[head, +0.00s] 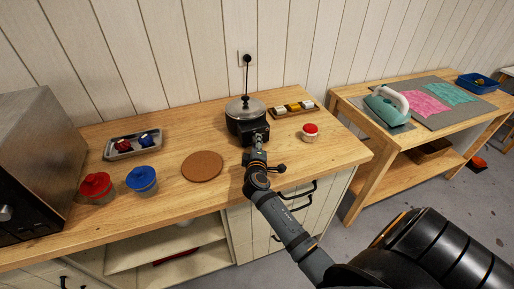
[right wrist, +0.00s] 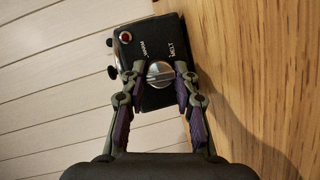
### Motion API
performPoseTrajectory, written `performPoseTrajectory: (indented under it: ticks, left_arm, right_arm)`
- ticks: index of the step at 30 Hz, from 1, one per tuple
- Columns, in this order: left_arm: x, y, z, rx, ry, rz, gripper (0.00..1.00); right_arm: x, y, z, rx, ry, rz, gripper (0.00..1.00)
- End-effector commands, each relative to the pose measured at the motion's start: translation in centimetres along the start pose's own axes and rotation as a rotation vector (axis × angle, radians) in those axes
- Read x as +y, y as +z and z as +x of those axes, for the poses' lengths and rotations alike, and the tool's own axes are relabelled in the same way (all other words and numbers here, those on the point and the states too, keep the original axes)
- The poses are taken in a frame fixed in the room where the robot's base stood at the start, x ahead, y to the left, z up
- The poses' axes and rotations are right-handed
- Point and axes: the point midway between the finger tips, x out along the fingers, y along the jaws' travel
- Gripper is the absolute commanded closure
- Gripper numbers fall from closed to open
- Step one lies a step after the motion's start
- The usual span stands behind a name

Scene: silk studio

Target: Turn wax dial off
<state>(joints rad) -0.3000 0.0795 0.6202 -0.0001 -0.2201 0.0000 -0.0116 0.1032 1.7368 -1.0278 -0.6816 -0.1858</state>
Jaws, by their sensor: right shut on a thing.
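The wax pot is a black pot with a metal lid (head: 245,107) and a black control box on its front. It stands on the wooden counter near the wall. In the right wrist view the box (right wrist: 139,43) bears a round silver dial (right wrist: 160,74) with a ridge, the words WARM and MELT, and a red-ringed light (right wrist: 125,37). My right gripper (right wrist: 159,78) is shut on the dial, one finger on each side. In the head view my right gripper (head: 257,142) is at the front of the pot. My left gripper is not in view.
A small red-topped jar (head: 310,132) and a tray of blocks (head: 293,109) are right. An iron (head: 388,105) rests on another table.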

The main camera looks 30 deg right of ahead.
Motion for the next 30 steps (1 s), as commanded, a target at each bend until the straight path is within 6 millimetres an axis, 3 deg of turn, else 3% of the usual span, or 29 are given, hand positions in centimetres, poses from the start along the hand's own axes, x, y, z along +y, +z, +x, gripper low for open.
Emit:
performPoseTrajectory:
  ticks: [7, 23, 24, 28, 30]
  left_arm:
    - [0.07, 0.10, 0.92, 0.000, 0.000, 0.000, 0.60]
    - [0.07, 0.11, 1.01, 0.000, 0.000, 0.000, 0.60]
    - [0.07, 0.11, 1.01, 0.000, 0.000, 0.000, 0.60]
    - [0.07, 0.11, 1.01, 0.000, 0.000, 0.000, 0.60]
    - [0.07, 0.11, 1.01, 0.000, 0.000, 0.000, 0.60]
  right_arm:
    - [-0.07, -0.03, 0.02, -0.002, 0.030, -0.071, 1.00]
    - [0.05, -0.08, 0.01, -0.002, 0.038, -0.090, 1.00]
    - [0.05, -0.07, 0.01, -0.002, 0.038, -0.090, 0.67]
    - [0.03, -0.06, 0.01, -0.003, 0.038, -0.090, 0.49]
    - [0.01, -0.05, 0.01, -0.003, 0.037, -0.090, 0.49]
